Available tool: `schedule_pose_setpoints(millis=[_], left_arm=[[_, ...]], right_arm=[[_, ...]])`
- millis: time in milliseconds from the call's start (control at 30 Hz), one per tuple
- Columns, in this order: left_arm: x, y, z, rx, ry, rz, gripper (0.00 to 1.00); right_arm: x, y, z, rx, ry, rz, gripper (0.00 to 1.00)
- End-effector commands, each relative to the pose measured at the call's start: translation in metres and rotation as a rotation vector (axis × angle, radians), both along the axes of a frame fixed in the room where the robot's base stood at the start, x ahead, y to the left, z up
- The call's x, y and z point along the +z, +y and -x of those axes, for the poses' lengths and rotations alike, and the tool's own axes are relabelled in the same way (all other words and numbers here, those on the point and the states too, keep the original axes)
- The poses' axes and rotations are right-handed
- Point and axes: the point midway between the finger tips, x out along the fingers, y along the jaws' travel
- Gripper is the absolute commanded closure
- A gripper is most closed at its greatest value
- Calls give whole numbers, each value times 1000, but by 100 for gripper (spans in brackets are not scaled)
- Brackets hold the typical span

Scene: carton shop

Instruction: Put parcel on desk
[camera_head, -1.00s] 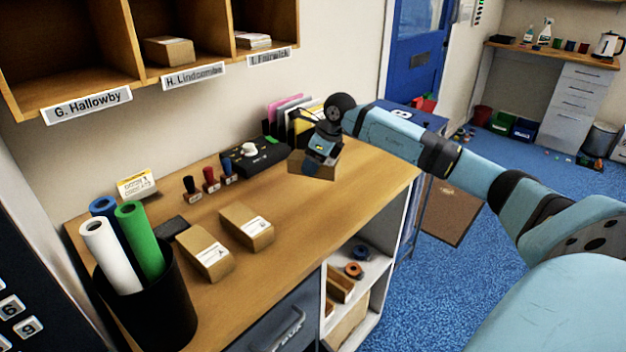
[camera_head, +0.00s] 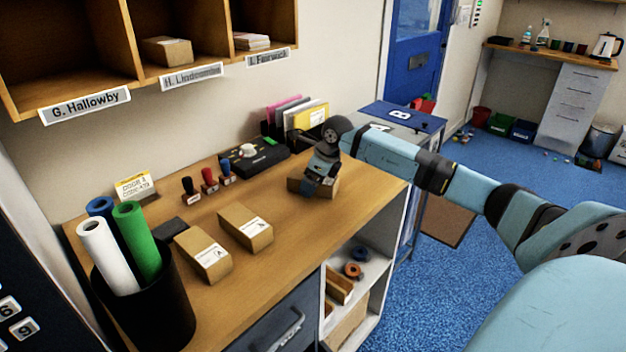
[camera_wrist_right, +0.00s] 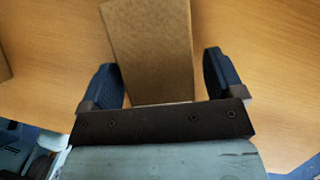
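A brown parcel (camera_head: 328,187) rests on the wooden desk (camera_head: 290,225), toward its far right end. My right gripper (camera_head: 308,186) is over it, fingers pointing down. In the right wrist view the parcel (camera_wrist_right: 150,45) lies between the two fingertips (camera_wrist_right: 164,75). There is a visible gap at the right finger, and the left finger is very close to the parcel's edge. Two other parcels with white labels, one (camera_head: 203,252) at left and one (camera_head: 246,228) beside it, lie nearer the front. My left gripper is not in view.
A black bin (camera_head: 150,300) with paper rolls stands at the desk's left. Stamps (camera_head: 209,180), a black device (camera_head: 255,155) and a file rack (camera_head: 300,117) line the back. Pigeonholes (camera_head: 130,50) hang above. Bare desk lies in front of the gripper.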

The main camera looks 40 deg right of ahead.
Motion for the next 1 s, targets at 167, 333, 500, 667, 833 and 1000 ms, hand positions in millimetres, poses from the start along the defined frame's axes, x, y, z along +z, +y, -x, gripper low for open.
schedule_pose_setpoints(millis=[167,333,500,667,833,1000], left_arm=[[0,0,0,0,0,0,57],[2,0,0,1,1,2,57],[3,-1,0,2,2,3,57],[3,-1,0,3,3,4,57],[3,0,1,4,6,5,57],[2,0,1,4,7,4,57]], right_arm=[[0,0,0,0,0,0,13],[7,-1,1,1,-1,1,13],[34,-6,11,0,-2,4,13],[67,-13,23,0,-2,4,13],[96,-18,34,0,-1,3,13],[111,-20,39,0,0,1,13]])
